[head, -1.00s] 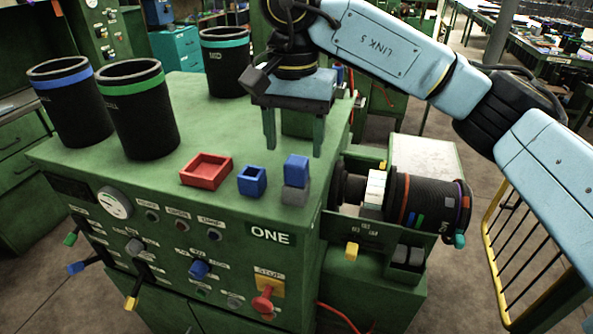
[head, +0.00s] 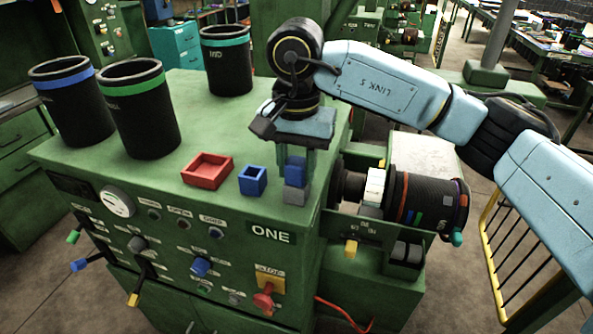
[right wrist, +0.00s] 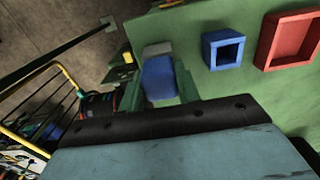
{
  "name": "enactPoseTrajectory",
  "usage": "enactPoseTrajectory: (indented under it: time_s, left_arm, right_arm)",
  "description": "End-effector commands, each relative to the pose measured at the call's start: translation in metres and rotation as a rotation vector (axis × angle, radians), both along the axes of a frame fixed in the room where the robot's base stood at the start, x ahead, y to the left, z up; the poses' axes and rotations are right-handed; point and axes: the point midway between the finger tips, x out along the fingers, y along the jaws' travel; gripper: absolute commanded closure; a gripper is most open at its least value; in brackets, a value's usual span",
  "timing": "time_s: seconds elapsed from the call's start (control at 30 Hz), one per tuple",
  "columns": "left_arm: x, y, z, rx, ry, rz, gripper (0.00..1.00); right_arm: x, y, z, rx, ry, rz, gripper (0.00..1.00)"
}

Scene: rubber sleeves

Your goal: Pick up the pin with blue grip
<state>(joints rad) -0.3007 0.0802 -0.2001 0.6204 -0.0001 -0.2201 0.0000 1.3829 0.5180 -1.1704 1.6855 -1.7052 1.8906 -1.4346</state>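The pin's blue grip (head: 295,172) stands upright at the right front of the green machine top, with a grey block (head: 295,196) at its foot. Only the blue and grey parts show; any shaft is hidden. My right gripper (head: 296,165) points down, with one finger on each side of the blue grip. In the right wrist view the blue grip (right wrist: 159,78) sits between the fingers, which appear closed against it. The left gripper is in neither view.
A blue open box (head: 252,181) and a red tray (head: 207,171) lie left of the pin. Black cups with blue (head: 72,105), green (head: 138,110) and teal (head: 226,62) bands stand farther left and back. A black ribbed roller (head: 428,200) is at the right.

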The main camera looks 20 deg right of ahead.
Motion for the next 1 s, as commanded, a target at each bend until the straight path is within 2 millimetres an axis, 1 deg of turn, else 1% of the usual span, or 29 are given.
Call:
enactPoseTrajectory:
  time_s: [0.03,0.1,0.27,0.37,0.47,0.7,0.8,0.9,1.0]
  left_arm:
    - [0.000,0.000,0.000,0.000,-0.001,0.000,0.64]
    - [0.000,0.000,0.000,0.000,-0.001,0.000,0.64]
    - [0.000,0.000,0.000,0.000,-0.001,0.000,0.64]
    - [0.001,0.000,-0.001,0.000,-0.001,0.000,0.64]
    - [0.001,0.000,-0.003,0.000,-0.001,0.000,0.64]
    - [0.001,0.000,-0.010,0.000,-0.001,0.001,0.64]
    - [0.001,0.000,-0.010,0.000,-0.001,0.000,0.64]
    - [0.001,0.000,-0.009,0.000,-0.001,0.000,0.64]
    - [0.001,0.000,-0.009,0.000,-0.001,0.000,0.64]
  right_arm:
    - [0.000,0.000,0.000,0.000,0.000,0.000,0.84]
    - [0.000,0.000,0.000,0.000,0.000,0.000,0.91]
    - [0.000,0.000,0.001,0.000,0.000,0.000,0.91]
    - [0.000,0.000,0.004,0.000,-0.002,0.000,0.91]
    - [0.001,0.000,0.015,0.002,-0.004,0.000,0.91]
    - [0.001,0.001,0.065,0.001,-0.006,0.000,0.91]
    - [0.001,0.000,0.083,0.000,-0.004,-0.001,0.91]
    - [0.000,0.000,0.094,0.000,-0.002,-0.001,0.91]
    - [0.000,0.000,0.099,0.000,0.000,-0.001,0.91]
